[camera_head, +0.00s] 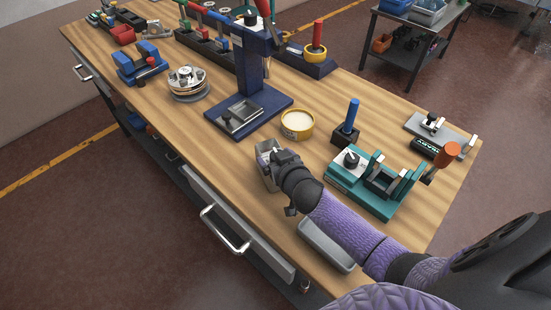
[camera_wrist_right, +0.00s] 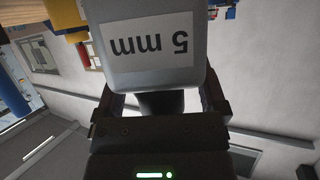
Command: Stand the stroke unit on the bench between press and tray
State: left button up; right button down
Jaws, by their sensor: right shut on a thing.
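The stroke unit (camera_head: 268,179) is a grey block near the bench's front edge, partly hidden by my gripper. In the right wrist view the stroke unit (camera_wrist_right: 152,80) fills the top middle, with a white label reading "5 mm" upside down. My right gripper (camera_head: 277,162) is shut on it. I cannot tell whether its base touches the bench. The blue press (camera_head: 262,108) stands behind it, up and to the left. The shallow grey tray (camera_head: 326,246) lies to the lower right, partly covered by my right arm. My left gripper is out of view.
A yellow round tin (camera_head: 297,124) stands just behind the unit. A teal fixture (camera_head: 377,184) and a blue-handled tool (camera_head: 350,118) are to the right. A round metal part (camera_head: 188,84) sits left of the press. The wood bench (camera_head: 205,147) is bare left of the unit.

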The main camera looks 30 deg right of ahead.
jog(key=shift+c, duration=0.3)
grip_release()
jog(key=shift+f, duration=0.15)
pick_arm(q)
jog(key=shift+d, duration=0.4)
pick_arm(e)
jog(key=shift+o, duration=0.3)
jog(key=shift+r, duration=0.35)
pick_arm(q)
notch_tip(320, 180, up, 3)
jog(key=p, duration=0.3)
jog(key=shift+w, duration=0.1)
pick_arm(e)
jog(key=v, duration=1.2)
jog(key=shift+f, duration=0.2)
